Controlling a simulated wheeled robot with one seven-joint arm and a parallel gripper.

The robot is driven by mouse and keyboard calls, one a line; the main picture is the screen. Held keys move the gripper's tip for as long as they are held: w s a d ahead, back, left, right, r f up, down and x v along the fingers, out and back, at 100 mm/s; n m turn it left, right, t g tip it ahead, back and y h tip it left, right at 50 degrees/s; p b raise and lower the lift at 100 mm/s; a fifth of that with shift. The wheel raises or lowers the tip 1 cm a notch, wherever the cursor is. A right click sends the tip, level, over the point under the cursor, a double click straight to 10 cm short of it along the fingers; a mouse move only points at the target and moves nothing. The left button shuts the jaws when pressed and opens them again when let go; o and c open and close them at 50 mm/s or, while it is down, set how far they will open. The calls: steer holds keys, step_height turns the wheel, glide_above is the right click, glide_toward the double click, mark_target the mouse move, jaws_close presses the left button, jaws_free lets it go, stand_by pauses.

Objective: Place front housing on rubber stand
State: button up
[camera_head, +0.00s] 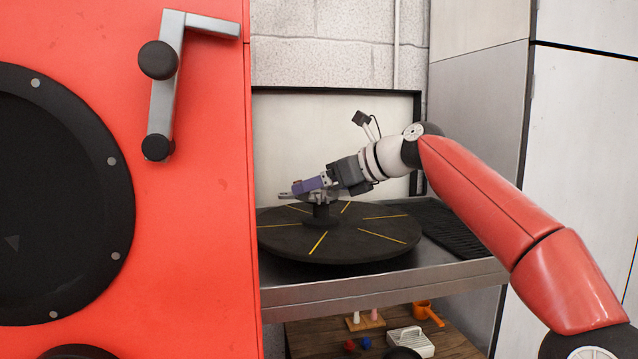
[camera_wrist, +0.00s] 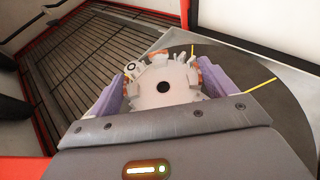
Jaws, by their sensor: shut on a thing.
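The front housing is a pale grey round part with a dark centre hole and several lugs in the wrist view (camera_wrist: 178,95). My gripper (camera_wrist: 163,82) has its purple fingers on opposite sides of it and is shut on it. In the head view my gripper (camera_head: 308,186) reaches in from the right, low over the middle of the dark round turntable. A small black stand (camera_head: 320,215) rises from the turntable's centre, directly below the fingers and housing. I cannot tell whether the housing touches the stand. The housing hides the stand in the wrist view.
The black turntable (camera_head: 385,238) has yellow radial lines and sits on a metal shelf (camera_head: 390,287). A black ribbed mat (camera_head: 440,228) lies to its right. A red cabinet (camera_head: 205,220) fills the left. A wooden surface below holds an orange scoop (camera_head: 424,311) and small items.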

steer(key=shift+f, duration=0.15)
steer(key=o, duration=1.3)
steer(key=shift+o, duration=0.2)
steer(key=shift+r, duration=0.25)
steer(key=shift+s+d, duration=0.15)
steer(key=shift+d, duration=0.15)
steer(key=v, duration=1.1)
steer(key=shift+b, duration=0.35)
steer(key=shift+s+d, duration=0.1)
steer(key=shift+d, duration=0.05)
